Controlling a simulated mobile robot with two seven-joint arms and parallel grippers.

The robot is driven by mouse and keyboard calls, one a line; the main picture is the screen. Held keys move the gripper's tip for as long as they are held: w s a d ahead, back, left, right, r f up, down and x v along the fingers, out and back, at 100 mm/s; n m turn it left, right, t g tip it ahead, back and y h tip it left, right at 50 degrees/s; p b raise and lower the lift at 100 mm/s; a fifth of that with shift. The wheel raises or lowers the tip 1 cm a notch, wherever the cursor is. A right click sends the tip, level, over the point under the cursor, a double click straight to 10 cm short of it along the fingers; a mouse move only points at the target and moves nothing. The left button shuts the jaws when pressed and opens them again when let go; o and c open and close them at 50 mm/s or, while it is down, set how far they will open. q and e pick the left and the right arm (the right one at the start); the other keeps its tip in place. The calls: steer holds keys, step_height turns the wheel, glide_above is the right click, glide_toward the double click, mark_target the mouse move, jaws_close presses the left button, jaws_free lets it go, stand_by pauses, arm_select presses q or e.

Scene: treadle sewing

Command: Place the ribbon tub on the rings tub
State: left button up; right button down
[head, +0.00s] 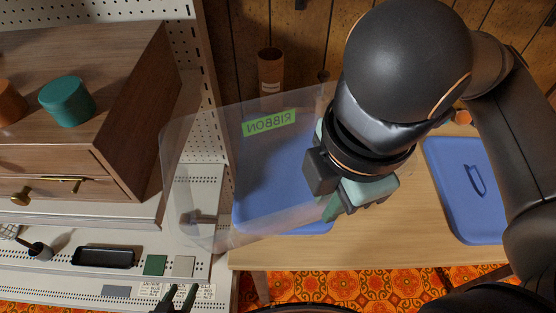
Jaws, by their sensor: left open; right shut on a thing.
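The ribbon tub (200,180) is a clear, see-through box with a green label reading RIBBON in mirror writing. It is tilted and appears to be above the left part of the wooden table. My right gripper (335,203) is shut on its right side; the contact is partly hidden by the gripper itself. A blue flat surface shows through the tub; I cannot tell whether it is a lid or belongs to the rings tub. No rings label is visible. My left gripper (180,297) is open and empty at the bottom edge, in front of the white shelf.
A blue lid with a handle (468,190) lies on the right of the wooden table (400,245). At left, a wooden drawer cabinet (95,130) carries a teal canister (67,101). A black tray (103,258) sits on the white shelf. A brown cylinder (271,70) stands behind.

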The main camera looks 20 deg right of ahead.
steer(key=w+p, duration=0.1)
steer(key=p, duration=0.1)
steer(key=w+d+f+p, duration=0.1)
steer(key=p, duration=0.2)
steer(key=w+p, duration=0.1)
steer(key=p, duration=0.1)
steer(key=shift+w+d+f, duration=0.15)
steer(key=shift+w, duration=0.2)
steer(key=w+d+f, duration=0.1)
steer(key=w+f, duration=0.1)
steer(key=w+f+b, duration=0.1)
steer(key=w+f, duration=0.1)
steer(key=w, duration=0.1)
steer(key=w+d+f+b, duration=0.1)
steer(key=w+f, duration=0.2)
steer(key=shift+d+f, duration=0.1)
steer(key=shift+d, duration=0.25)
steer(key=f, duration=0.2)
steer(key=w+f, duration=0.1)
steer(key=f, duration=0.1)
steer(key=shift+w+d+f, duration=0.2)
steer(key=shift+f, duration=0.05)
steer(key=shift+n, duration=0.3)
